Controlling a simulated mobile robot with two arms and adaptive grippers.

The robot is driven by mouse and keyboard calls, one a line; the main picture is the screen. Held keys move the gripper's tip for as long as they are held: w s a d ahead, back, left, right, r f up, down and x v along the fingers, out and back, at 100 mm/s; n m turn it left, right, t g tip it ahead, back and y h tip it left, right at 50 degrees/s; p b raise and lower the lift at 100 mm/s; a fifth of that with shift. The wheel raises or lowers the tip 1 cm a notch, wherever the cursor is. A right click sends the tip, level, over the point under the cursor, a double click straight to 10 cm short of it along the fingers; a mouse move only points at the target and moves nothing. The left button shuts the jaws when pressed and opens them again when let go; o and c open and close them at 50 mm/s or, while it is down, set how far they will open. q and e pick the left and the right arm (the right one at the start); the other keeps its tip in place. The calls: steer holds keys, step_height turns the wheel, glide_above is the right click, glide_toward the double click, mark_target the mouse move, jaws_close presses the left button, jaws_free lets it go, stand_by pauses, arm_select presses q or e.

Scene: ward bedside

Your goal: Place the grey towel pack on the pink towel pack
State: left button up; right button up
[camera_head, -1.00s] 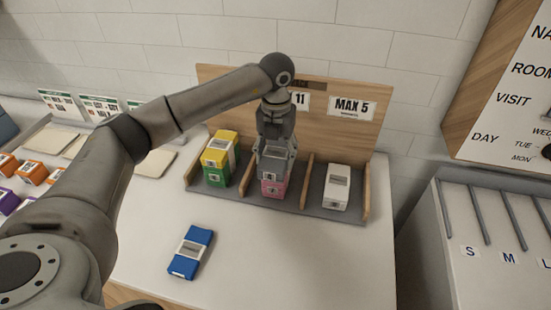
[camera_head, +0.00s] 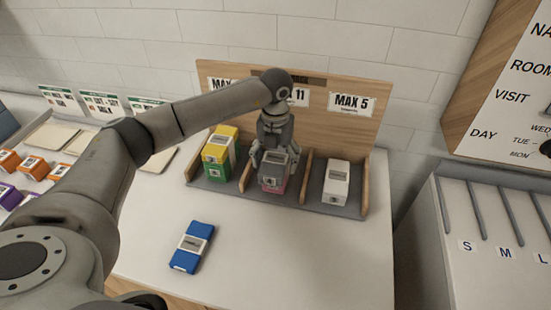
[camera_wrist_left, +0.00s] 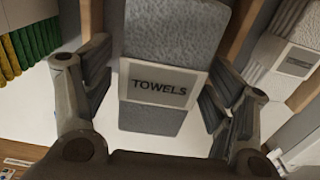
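The grey towel pack (camera_head: 273,171) is in the middle bay of the wooden rack, over the pink towel pack (camera_head: 283,187). Only a small part of the pink pack shows. The grey pack appears to rest on it, but the contact is hard to see. My left gripper (camera_head: 272,158) is above the grey pack, fingers pointing down on either side. In the left wrist view the grey pack (camera_wrist_left: 155,118), with its TOWELS label, lies between the spread fingers with visible gaps. The pink pack is hidden there. My right gripper is not in view.
A yellow pack (camera_head: 217,146) on a green pack (camera_head: 217,172) fills the left bay, and a white pack (camera_head: 336,182) the right bay. Dividers (camera_head: 305,180) stand close beside the gripper. A blue pack (camera_head: 192,247) lies on the clear counter in front.

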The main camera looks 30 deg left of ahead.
mark_target(276, 157)
arm_select(q)
steer(key=shift+r, duration=0.1)
steer(key=shift+r, duration=0.2)
step_height(276, 157, up, 12)
steer(key=b, duration=0.2)
steer(key=shift+b, duration=0.35)
steer(key=shift+f, duration=0.15)
